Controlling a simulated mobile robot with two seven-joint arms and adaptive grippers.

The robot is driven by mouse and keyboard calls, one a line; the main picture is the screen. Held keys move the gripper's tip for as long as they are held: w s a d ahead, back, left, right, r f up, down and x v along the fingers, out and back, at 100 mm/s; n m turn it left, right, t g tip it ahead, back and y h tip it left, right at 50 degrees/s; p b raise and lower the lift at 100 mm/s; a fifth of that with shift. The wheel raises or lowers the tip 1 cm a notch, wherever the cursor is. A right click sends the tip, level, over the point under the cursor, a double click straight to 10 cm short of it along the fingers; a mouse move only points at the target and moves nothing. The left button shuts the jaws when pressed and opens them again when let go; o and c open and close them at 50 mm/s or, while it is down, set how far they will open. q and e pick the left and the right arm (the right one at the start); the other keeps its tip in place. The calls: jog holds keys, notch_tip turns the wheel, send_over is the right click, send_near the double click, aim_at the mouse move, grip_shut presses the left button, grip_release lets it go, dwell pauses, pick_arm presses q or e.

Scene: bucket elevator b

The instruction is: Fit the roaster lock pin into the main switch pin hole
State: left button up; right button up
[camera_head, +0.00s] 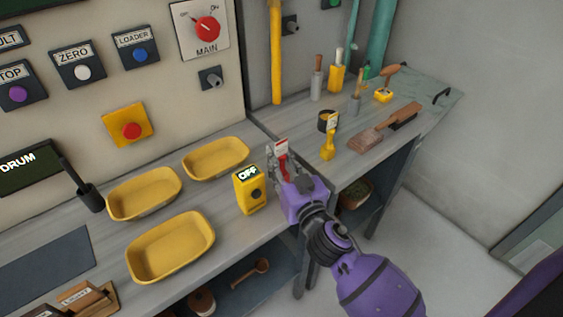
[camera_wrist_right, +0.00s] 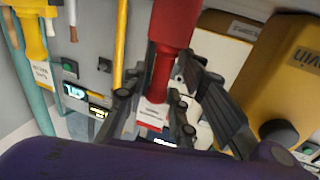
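A red pin with a white tag (camera_head: 282,158), which I take to be the roaster lock pin, is in my right gripper (camera_head: 284,172), above the bench near the corner where the two benches meet. In the right wrist view, the red pin (camera_wrist_right: 172,40) runs between the fingers of the gripper (camera_wrist_right: 155,105), which look closed on it. The tag text is too small to read. The main switch (camera_head: 207,28) is a red knob on a white MAIN plate on the panel. A small grey block (camera_head: 210,78) sits below it; I cannot make out its hole. My left gripper is not in view.
A yellow OFF box (camera_head: 249,190) stands just left of the gripper. Several yellow trays (camera_head: 172,246) lie on the left bench. A yellow vertical pipe (camera_head: 275,50) rises right of the panel.

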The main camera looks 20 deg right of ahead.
grip_shut()
